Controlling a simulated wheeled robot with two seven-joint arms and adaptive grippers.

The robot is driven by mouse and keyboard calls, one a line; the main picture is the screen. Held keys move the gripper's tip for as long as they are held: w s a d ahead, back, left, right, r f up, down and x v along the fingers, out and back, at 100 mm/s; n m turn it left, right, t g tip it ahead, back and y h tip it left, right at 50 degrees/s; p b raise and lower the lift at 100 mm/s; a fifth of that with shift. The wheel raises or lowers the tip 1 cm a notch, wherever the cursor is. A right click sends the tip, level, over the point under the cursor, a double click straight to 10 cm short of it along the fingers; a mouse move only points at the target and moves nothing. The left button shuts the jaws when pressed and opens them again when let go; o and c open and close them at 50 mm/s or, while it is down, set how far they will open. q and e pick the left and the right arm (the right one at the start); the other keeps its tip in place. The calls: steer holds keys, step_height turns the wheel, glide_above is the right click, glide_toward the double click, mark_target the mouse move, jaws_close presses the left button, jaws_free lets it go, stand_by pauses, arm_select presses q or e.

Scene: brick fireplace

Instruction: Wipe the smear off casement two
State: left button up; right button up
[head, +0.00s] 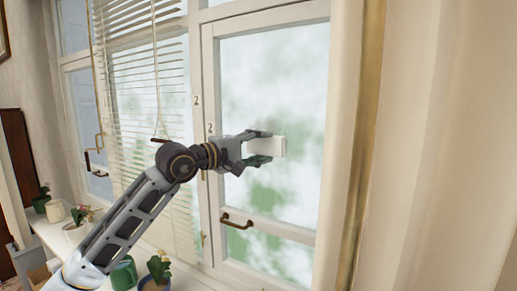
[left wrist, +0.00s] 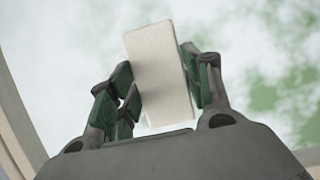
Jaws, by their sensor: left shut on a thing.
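Casement two (head: 210,150) is the white-framed window at the right, with a "2" on its left stile. Its pane shows cloudy white and green patches. A faint grey smudge (head: 238,103) on the glass, above my gripper, may be the smear; its edges are unclear. My left gripper (head: 264,147) is shut on a white block-shaped wiping pad (head: 281,146) in front of the pane. The pad also shows, slightly tilted between the fingers, in the left wrist view (left wrist: 160,75). I cannot tell whether the pad touches the glass. My right gripper is out of view.
A brass handle (head: 237,221) sticks out low on the casement. White blinds (head: 130,60) with a hanging cord cover the window to the left. Potted plants (head: 157,272) and a green mug (head: 124,273) stand on the sill. A cream curtain (head: 420,150) hangs at the right.

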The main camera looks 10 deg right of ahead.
mark_target(280, 148)
arm_select(q)
steer(key=shift+s+d+b, duration=0.5)
steer(key=shift+s+d, duration=0.15)
steer(key=shift+d, duration=0.3)
steer(key=shift+s+d, duration=0.3)
steer(key=shift+d, duration=0.1)
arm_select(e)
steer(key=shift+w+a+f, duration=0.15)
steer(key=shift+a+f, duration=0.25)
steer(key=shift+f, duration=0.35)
arm_select(q)
steer(key=shift+s+d+b, duration=0.1)
steer(key=shift+d+b, duration=0.05)
steer(key=shift+b, duration=0.2)
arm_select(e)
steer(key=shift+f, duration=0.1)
arm_select(q)
steer(key=shift+s+d+b, duration=0.3)
steer(key=shift+d, duration=0.25)
steer(key=shift+s+d+b, duration=0.4)
steer(key=shift+s+d, duration=0.05)
steer(key=shift+d, duration=0.25)
steer(key=shift+r+p, duration=0.45)
steer(key=shift+r, duration=0.75)
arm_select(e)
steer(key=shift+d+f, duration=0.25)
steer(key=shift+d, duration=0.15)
arm_select(q)
steer(key=shift+a, duration=0.1)
